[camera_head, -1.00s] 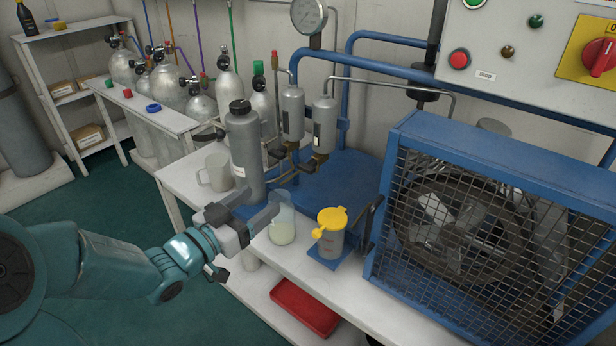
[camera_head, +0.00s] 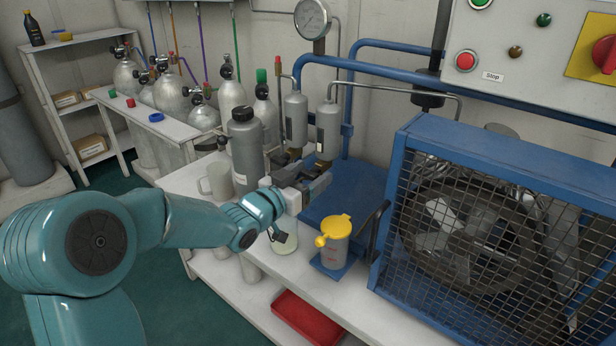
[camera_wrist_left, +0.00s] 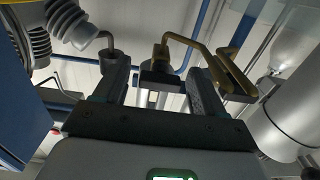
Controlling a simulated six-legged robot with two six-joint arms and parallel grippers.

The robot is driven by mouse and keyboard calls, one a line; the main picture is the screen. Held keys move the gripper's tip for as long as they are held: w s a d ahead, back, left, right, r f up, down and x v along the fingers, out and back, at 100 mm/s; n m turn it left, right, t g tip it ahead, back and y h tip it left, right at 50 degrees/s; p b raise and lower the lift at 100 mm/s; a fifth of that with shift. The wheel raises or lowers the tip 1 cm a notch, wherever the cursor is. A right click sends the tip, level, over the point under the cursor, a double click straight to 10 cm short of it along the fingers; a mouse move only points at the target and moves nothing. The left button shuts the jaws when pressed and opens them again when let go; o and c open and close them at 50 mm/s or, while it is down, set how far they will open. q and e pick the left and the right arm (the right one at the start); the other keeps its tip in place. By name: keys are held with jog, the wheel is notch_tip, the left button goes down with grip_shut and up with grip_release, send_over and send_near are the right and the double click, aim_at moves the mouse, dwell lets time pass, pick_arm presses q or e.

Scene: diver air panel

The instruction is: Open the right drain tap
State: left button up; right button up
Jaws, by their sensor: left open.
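The right grey filter cylinder (camera_head: 328,130) stands beside the left one (camera_head: 296,118). The right drain tap (camera_head: 322,166) is a small brass fitting under the right cylinder, partly hidden by my gripper. My left gripper (camera_head: 308,178) is open, just below and in front of the taps. In the left wrist view, a brass fitting (camera_wrist_left: 161,56) shows in the gap between the fingers of my gripper (camera_wrist_left: 160,88). A bent brass bar (camera_wrist_left: 228,72) runs past the right finger. I cannot tell whether a finger touches either. My right gripper is out of view.
A beaker (camera_head: 285,245) stands below my gripper, partly hidden. A yellow-lidded cup (camera_head: 336,245) is right of it, near the caged blue compressor (camera_head: 490,150). A grey bottle (camera_head: 245,145) and a mug (camera_head: 215,180) stand to the left.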

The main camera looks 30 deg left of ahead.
pick_arm(q)
jog(key=c, duration=1.1)
jog(key=shift+o, duration=0.2)
jog(key=shift+n, duration=0.3)
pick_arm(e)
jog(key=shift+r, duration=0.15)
pick_arm(q)
jog(key=n+p, duration=0.1)
jog(key=n, duration=0.2)
jog(key=shift+n+p, duration=0.3)
jog(key=n+p, duration=0.1)
jog(key=n, duration=0.2)
jog(key=shift+n, duration=0.3)
jog(key=n+p, duration=0.2)
jog(key=n, duration=0.2)
jog(key=shift+n, duration=0.3)
jog(key=shift+n+p, duration=0.8)
jog(key=shift+n, duration=0.9)
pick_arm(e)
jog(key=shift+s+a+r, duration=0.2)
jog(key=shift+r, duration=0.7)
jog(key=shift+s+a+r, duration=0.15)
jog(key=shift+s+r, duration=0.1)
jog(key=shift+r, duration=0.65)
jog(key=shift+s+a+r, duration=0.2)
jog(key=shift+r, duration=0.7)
pick_arm(q)
jog(key=shift+f, duration=0.1)
